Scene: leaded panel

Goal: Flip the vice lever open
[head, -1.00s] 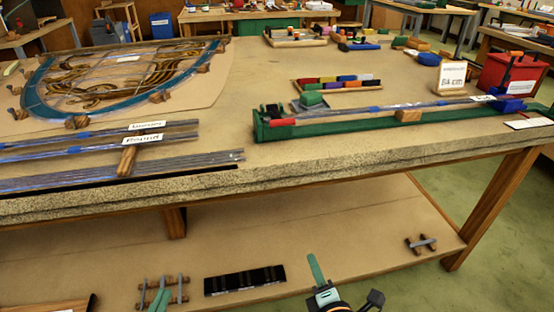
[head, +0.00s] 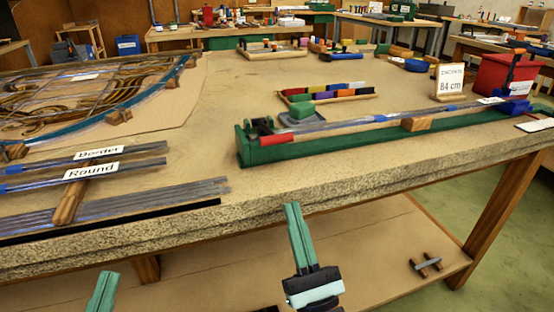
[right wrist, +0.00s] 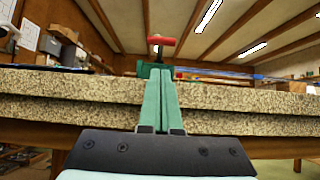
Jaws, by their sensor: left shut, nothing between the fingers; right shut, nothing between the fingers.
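The vice (head: 262,128) is a dark block at the left end of a long green bed (head: 350,139) on the bench. Its red lever (head: 277,138) lies low along the front of the bed. In the right wrist view the red lever (right wrist: 161,41) shows above the bench edge, beyond the fingertips, with the green bed end (right wrist: 146,69) below it. My right gripper (head: 292,206) is shut and empty, pointing up in front of the bench edge, apart from the lever. My left gripper (head: 106,274) is shut and empty at the lower left, partly out of frame.
A lead strip with a wooden block (head: 415,124) lies along the bed. Lead strips labelled Border (head: 99,153) and Round (head: 91,170) lie to the left. The thick bench edge (head: 300,200) stands between my grippers and the vice. A colour tray (head: 330,93) sits behind.

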